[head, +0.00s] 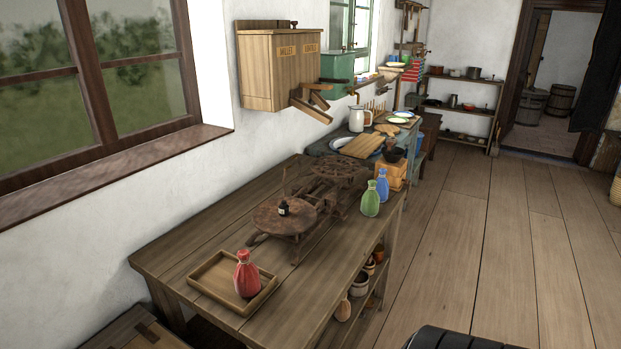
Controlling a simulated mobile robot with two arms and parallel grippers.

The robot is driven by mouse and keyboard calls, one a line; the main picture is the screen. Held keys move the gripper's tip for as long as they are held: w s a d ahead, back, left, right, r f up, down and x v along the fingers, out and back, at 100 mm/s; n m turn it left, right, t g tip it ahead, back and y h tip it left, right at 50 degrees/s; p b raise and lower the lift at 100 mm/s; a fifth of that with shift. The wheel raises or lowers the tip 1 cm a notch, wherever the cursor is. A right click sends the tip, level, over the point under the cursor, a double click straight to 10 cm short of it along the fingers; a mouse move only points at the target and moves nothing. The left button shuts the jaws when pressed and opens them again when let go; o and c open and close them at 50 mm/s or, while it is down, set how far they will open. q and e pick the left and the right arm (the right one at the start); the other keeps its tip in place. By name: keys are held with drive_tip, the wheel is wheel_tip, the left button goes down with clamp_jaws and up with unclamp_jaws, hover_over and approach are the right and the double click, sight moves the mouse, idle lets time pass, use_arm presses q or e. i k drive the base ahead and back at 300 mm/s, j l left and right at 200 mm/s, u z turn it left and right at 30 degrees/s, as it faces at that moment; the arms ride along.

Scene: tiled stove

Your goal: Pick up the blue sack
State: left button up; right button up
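The blue sack (382,187) stands upright near the right edge of the wooden table (215,235), towards its far end. A green sack (370,199) stands just in front of it and to its left, close to it. A red sack (246,276) stands in a shallow wooden tray (215,292) at the near end of the table. Neither of my grippers shows in the head view.
A wooden balance-like device (284,219) with a small dark weight stands mid-table, left of the green sack. A wooden grinder (391,174) stands behind the blue sack. Pots sit on a shelf under the table. The plank floor (490,235) to the right is open.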

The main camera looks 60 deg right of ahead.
sight(382, 188)
drive_tip(key=z, duration=2.2)
drive_tip(key=i+l+u, duration=0.25)
drive_tip(key=i+l, duration=0.2)
drive_tip(key=i+l+u, duration=0.25)
drive_tip(key=i+l, duration=0.25)
drive_tip(key=l, duration=0.1)
